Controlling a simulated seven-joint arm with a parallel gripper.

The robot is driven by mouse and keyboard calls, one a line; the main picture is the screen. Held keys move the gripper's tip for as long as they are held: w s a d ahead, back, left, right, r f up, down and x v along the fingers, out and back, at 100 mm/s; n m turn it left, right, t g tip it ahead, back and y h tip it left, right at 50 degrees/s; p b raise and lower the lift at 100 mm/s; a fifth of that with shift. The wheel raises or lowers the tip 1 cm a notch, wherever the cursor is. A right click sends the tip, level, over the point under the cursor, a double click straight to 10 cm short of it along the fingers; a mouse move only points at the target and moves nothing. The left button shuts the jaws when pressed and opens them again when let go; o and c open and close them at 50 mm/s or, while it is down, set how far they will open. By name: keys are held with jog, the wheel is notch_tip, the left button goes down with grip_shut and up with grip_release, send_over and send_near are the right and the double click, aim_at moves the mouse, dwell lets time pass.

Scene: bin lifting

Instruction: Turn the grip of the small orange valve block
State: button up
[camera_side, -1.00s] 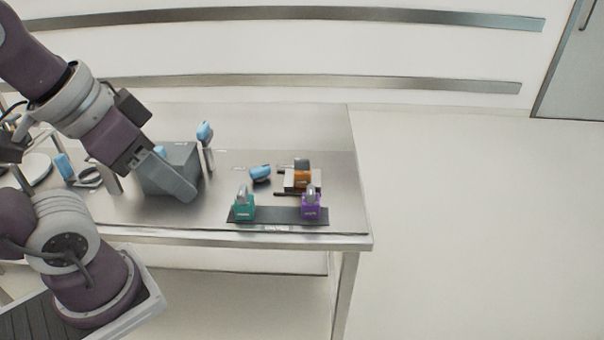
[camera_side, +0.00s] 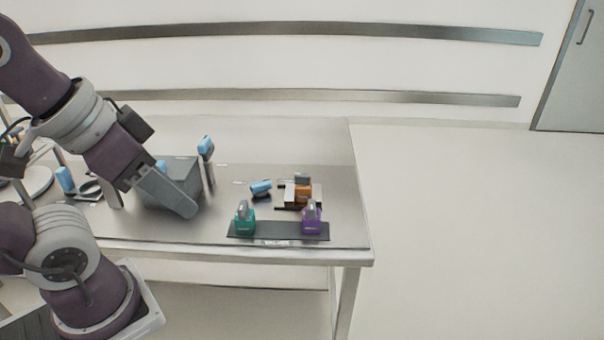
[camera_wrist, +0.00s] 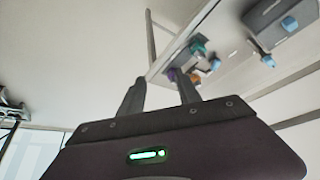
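The small orange valve block (camera_side: 302,196) with a dark grey grip (camera_side: 301,179) sits on a light plate towards the right of the table. It is small and partly hidden in the wrist view (camera_wrist: 195,78). A teal block (camera_side: 244,226) and a purple block (camera_side: 312,226), each with a grey grip, stand in front of it on a dark strip. My gripper (camera_side: 188,210) is well to the left of the blocks, in front of the grey bin. In the wrist view, its two fingers (camera_wrist: 161,82) are apart with nothing between them.
A grey bin (camera_side: 172,184) stands behind my gripper. A light-blue-topped post (camera_side: 206,148) stands beside it, and a blue-handled piece (camera_side: 261,187) lies left of the orange block. The table's right edge is close to the blocks.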

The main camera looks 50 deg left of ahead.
jog(key=w+a+r+m+g, duration=0.15)
jog(key=w+r, duration=0.25)
jog(key=w, duration=0.6)
jog(key=m+g, duration=0.4)
jog(key=m, duration=0.3)
send_over(303, 174)
notch_tip(303, 174, down, 15)
jog(key=shift+m, duration=0.25)
notch_tip(303, 174, down, 9)
jog(key=shift+r, duration=0.1)
jog(key=shift+c, duration=0.2)
grip_shut()
